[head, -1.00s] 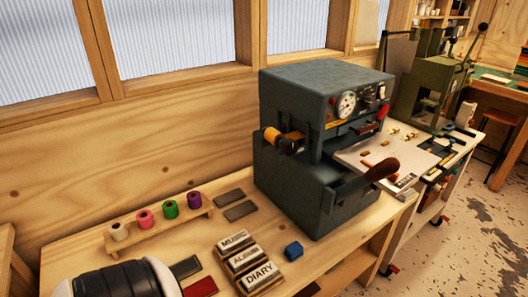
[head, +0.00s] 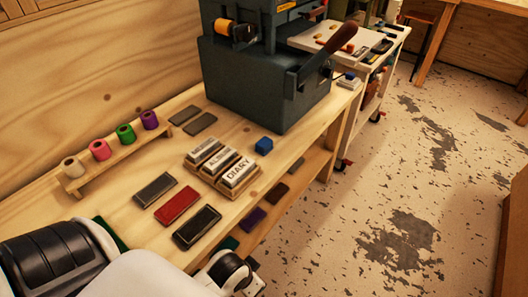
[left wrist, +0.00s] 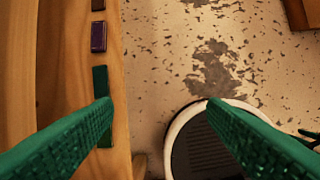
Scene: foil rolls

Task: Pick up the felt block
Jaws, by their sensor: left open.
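A small blue block (head: 263,146), which looks like the felt block, sits on the wooden bench between the labelled stamp blocks and the grey machine. It is not in the left wrist view. My left arm comes in at the bottom left of the head view, but its fingers are hidden there. In the left wrist view my left gripper (left wrist: 158,105) shows two green fingers spread wide with nothing between them. They are near the bench's front edge, with floor and my round base below. My right gripper is not in view.
Labelled stamp blocks (head: 223,162) stand left of the blue block. Red (head: 177,205) and dark pads lie nearer my arm. Foil rolls (head: 100,150) stand on a rack at the left. The grey machine (head: 265,85) stands behind. A lower shelf holds a purple pad (left wrist: 98,37).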

